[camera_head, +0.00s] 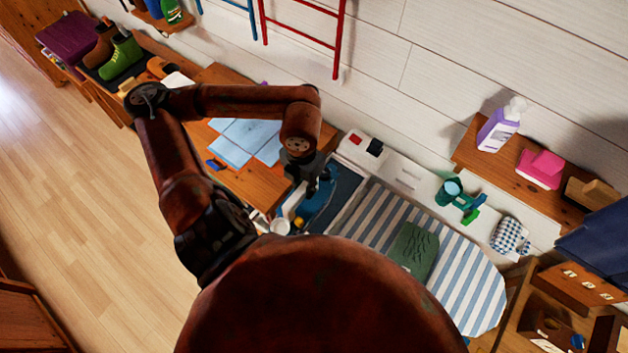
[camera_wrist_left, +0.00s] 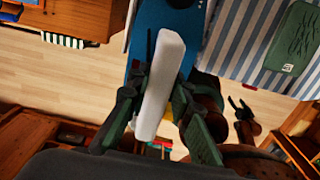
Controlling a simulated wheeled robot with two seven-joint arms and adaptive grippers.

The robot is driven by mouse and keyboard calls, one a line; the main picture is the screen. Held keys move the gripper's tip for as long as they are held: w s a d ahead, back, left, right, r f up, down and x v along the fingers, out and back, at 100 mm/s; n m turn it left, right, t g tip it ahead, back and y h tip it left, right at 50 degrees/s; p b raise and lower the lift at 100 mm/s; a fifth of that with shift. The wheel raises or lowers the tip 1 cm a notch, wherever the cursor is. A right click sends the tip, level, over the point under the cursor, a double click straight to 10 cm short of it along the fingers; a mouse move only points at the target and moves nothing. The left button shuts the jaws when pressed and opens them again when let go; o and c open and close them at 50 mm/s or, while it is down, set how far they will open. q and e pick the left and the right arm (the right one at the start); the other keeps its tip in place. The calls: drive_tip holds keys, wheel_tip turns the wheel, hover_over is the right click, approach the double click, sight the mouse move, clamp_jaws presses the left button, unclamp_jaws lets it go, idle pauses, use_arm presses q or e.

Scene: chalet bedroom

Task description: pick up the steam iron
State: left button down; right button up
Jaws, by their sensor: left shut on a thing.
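The steam iron (camera_head: 316,208) shows in the head view as a blue shape under my left gripper (camera_head: 308,178), at the left end of the ironing board (camera_head: 468,283). The gripper and wrist hide part of it. In the left wrist view, a long pale part of the iron (camera_wrist_left: 158,85) lies between the fingers of my left gripper (camera_wrist_left: 163,108), which is shut on it. I cannot tell whether the iron touches the surface below. My right gripper (camera_wrist_left: 242,108) seems to show small in the left wrist view, its dark fingers apart and empty.
A folded green cloth (camera_head: 412,250) lies on the striped board. Light blue sheets (camera_head: 243,138) lie on the wooden table to the left. A shelf with a purple bottle (camera_head: 496,132) is at right. The floor at left is clear.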

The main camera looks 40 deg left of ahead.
sight(295, 199)
use_arm(q)
drive_tip(key=shift+s+d+r, duration=0.1)
drive_tip(key=shift+s+r, duration=0.15)
drive_tip(key=shift+s, duration=0.25)
drive_tip(key=shift+s+r, duration=0.2)
drive_tip(key=shift+s, duration=0.25)
drive_tip(key=shift+s+d+r, duration=0.1)
drive_tip(key=shift+s+r, duration=0.15)
drive_tip(key=shift+s, duration=0.05)
drive_tip(key=shift+s+r+p, duration=0.25)
drive_tip(key=shift+s+p, duration=0.15)
drive_tip(key=shift+p, duration=0.65)
drive_tip(key=shift+s+d+r+p, duration=0.1)
drive_tip(key=shift+s+p, duration=0.45)
drive_tip(key=shift+p, duration=0.5)
drive_tip(key=c, duration=2.3)
unclamp_jaws()
drive_tip(key=shift+c, duration=0.2)
clamp_jaws()
